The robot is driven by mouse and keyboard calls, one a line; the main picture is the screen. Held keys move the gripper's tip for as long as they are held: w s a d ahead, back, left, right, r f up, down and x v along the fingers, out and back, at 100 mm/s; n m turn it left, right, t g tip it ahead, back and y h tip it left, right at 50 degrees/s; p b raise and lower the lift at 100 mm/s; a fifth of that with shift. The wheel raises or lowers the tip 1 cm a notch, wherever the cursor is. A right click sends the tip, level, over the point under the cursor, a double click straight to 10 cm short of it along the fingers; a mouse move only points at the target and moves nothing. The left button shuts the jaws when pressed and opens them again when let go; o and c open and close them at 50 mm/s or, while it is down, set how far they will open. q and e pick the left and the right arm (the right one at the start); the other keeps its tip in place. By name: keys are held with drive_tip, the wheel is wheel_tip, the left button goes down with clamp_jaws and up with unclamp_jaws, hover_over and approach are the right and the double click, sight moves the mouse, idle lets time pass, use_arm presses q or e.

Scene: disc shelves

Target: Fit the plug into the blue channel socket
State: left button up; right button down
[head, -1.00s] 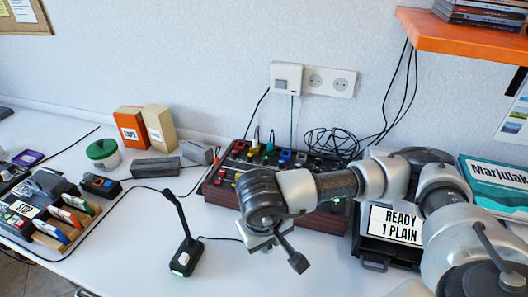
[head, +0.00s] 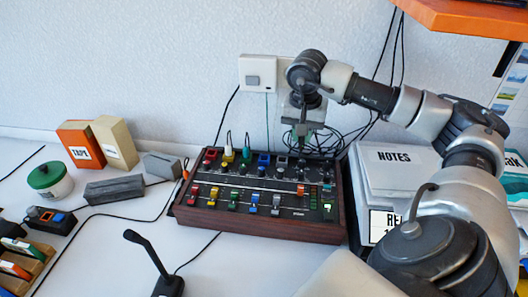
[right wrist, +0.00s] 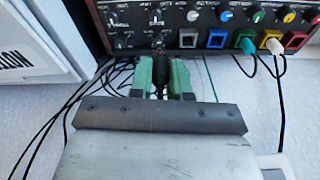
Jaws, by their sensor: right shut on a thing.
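The mixer (head: 330,232) is a dark panel with wooden sides on the table. Its blue channel socket (head: 264,158) is a blue-framed square in the back row and looks empty; it also shows in the right wrist view (right wrist: 216,38). My right gripper (head: 302,130) points down over the mixer's back edge, right of the blue socket in the head view. In the right wrist view its green fingers (right wrist: 163,78) are shut on a black plug (right wrist: 159,70), left of the grey and blue sockets. The plug's tip is hard to make out. My left gripper is out of view.
Plugs with cords stand in the neighbouring green socket (right wrist: 244,43) and yellow socket (right wrist: 273,45). Loose black cables (head: 325,142) lie behind the mixer below the wall outlet (head: 258,73). A desk microphone (head: 168,284) stands in front, and a notes box (head: 395,170) is at right.

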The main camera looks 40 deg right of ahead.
drive_tip(key=shift+m, duration=0.4)
drive_tip(key=w+a+f, duration=0.1)
drive_tip(key=w+f, duration=0.1)
drive_tip(key=w, duration=0.1)
drive_tip(key=w+a+f+p, duration=0.1)
drive_tip(key=w, duration=0.3)
drive_tip(key=w+f, duration=0.2)
drive_tip(key=w, duration=0.1)
drive_tip(key=shift+w+a+f, duration=0.2)
drive_tip(key=shift+a+f, duration=0.1)
drive_tip(key=shift+a, duration=0.1)
wheel_tip(320, 180, down, 4)
drive_tip(key=shift+f+p, duration=0.1)
drive_tip(key=shift+p, duration=0.25)
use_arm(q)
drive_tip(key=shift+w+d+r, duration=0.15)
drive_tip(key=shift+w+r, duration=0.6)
use_arm(e)
drive_tip(key=shift+f, duration=0.2)
drive_tip(key=c, duration=1.1)
unclamp_jaws()
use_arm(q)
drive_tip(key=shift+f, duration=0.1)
